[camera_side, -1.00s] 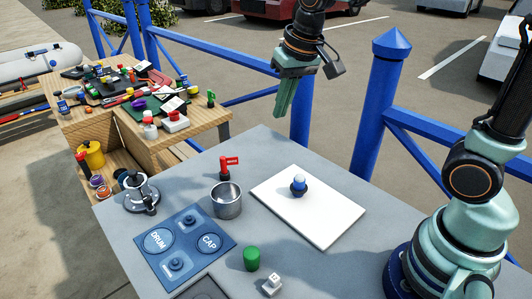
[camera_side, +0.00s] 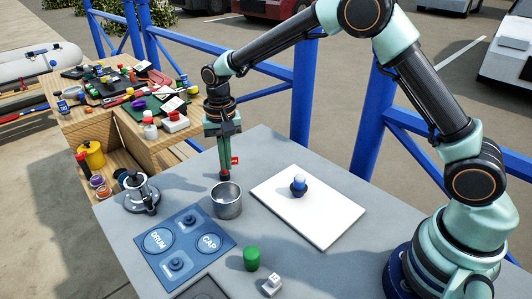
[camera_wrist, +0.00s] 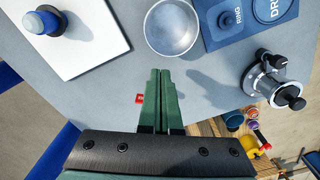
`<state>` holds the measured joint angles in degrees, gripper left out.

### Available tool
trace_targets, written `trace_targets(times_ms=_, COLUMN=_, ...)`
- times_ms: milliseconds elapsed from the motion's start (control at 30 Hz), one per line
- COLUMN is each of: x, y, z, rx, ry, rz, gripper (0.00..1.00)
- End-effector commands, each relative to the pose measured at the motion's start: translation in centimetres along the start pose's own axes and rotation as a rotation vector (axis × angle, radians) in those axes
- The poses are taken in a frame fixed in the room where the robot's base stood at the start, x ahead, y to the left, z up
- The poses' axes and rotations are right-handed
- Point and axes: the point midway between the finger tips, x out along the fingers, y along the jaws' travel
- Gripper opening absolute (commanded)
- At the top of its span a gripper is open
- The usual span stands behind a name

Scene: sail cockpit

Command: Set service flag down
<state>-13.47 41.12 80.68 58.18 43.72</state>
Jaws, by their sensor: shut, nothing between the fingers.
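The service flag (camera_side: 235,160) is small and red and stands on a post on the grey table, behind the metal cup. My gripper (camera_side: 225,168) points down right at the flag and hides most of its post. Its green fingers are shut with nothing between them. In the wrist view my gripper (camera_wrist: 163,78) has its fingers together, and the red flag (camera_wrist: 139,98) peeks out just left of them. I cannot tell whether the fingers touch the flag or its post.
The metal cup (camera_side: 227,201) stands close in front of the flag. A white board (camera_side: 330,217) with a blue-topped knob (camera_side: 298,184) lies to the right. A silver winch-like fitting (camera_side: 140,193) is to the left. A blue DRUM/CAP panel (camera_side: 205,262) and a green cylinder (camera_side: 251,258) are nearer.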

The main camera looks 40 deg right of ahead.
Motion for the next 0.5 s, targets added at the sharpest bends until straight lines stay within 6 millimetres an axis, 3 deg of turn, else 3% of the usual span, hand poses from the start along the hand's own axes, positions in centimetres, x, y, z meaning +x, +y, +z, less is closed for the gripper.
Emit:
trace_targets(times_ms=400, x=8.2, y=0.1, z=0.1, rx=-0.001, ry=-0.004, rz=0.004, gripper=0.0)
trace_targets(times_ms=500, x=8.8, y=0.0, z=-1.0, rx=0.001, ry=0.002, rz=-0.002, gripper=0.0)
